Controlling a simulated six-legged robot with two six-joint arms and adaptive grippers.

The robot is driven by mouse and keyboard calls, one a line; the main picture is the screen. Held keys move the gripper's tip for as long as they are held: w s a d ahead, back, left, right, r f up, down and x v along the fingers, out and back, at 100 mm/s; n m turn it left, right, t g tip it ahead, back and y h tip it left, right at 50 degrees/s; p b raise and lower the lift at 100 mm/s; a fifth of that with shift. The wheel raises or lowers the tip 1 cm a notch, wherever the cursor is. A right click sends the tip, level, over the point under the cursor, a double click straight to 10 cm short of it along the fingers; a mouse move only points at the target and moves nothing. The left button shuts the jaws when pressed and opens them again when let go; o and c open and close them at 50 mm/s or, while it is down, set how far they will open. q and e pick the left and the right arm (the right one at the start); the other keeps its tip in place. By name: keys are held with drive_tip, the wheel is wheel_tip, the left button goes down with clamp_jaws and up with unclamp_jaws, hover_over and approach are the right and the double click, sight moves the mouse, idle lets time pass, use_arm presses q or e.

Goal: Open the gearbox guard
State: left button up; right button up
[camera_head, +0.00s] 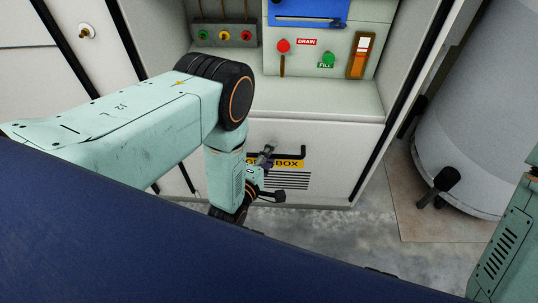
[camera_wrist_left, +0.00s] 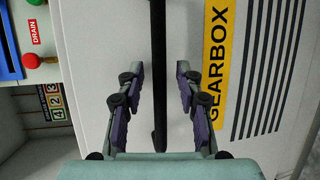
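The gearbox guard (camera_head: 345,165) is a pale panel low on the machine front, with a yellow GEARBOX label (camera_head: 293,164) and black slots below it. It appears closed. A black bar handle (camera_head: 292,152) runs across it above the label; the handle also shows upright in the left wrist view (camera_wrist_left: 158,35). My left gripper (camera_head: 264,156) is at the handle and partly covers the label. In the left wrist view, its purple-padded fingers (camera_wrist_left: 160,85) are open, one on each side of the handle, with gaps on both sides. My right gripper is out of view.
Above the guard is a ledge with a red DRAIN knob (camera_head: 283,46), a green FILL knob (camera_head: 327,59) and a blue panel (camera_head: 308,12). A large grey drum (camera_head: 475,130) stands at the right. Concrete floor (camera_head: 330,228) is clear before the guard.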

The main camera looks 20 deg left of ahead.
use_arm(q)
drive_tip(key=v, duration=1.2)
idle(0.4)
